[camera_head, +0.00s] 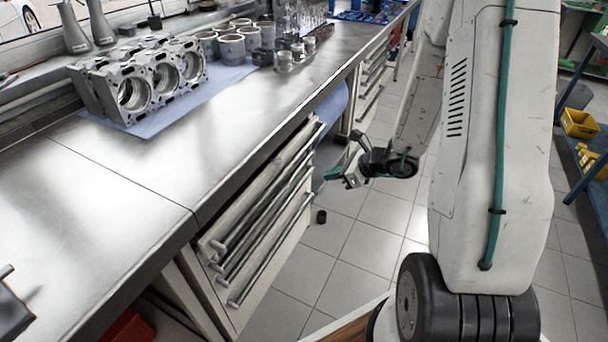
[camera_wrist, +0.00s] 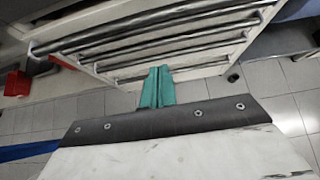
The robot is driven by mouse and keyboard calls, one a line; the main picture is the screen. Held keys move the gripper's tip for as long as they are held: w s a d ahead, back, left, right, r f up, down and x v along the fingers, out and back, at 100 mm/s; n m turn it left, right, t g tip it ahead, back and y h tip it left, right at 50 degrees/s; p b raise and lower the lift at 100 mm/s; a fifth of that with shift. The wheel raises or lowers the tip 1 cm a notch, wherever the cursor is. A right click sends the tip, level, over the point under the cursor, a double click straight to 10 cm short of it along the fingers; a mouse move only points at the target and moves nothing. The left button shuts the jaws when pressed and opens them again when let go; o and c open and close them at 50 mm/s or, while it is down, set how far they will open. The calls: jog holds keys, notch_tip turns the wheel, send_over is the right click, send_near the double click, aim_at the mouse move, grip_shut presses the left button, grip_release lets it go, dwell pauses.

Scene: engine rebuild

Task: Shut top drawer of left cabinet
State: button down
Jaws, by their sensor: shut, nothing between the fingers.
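The left cabinet (camera_head: 272,265) stands under the metal workbench, a pale drawer unit with several long bar handles. Its top drawer (camera_head: 262,187) is just below the bench edge; I cannot tell exactly how far it stands out. In the wrist view the drawer handles (camera_wrist: 150,32) run across the upper part of the picture. My gripper (camera_head: 330,174) is near the far end of the drawer fronts, in front of the cabinet. Its teal fingers (camera_wrist: 157,86) are shut and empty, and point toward the handles. I cannot tell whether they touch one.
The workbench (camera_head: 110,205) overhangs the cabinet. An engine block (camera_head: 140,80) and several cylinders (camera_head: 232,47) stand on it. A second drawer cabinet (camera_head: 372,80) is farther along. A small dark cup (camera_head: 321,216) lies on the tiled floor. The floor in front is otherwise mostly clear.

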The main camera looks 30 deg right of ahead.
aim_at(283, 170)
jog(key=w+a+r+x, duration=0.1)
jog(key=r+x, duration=0.1)
jog(key=x, duration=1)
jog(key=shift+w, duration=0.3)
jog(key=shift+a+r, duration=0.1)
jog(key=shift+a, duration=0.05)
jog(key=w+a, duration=0.1)
jog(key=w, duration=0.1)
jog(key=w+a, duration=0.2)
jog(key=shift+w+r, duration=0.15)
jog(key=shift+a, duration=0.1)
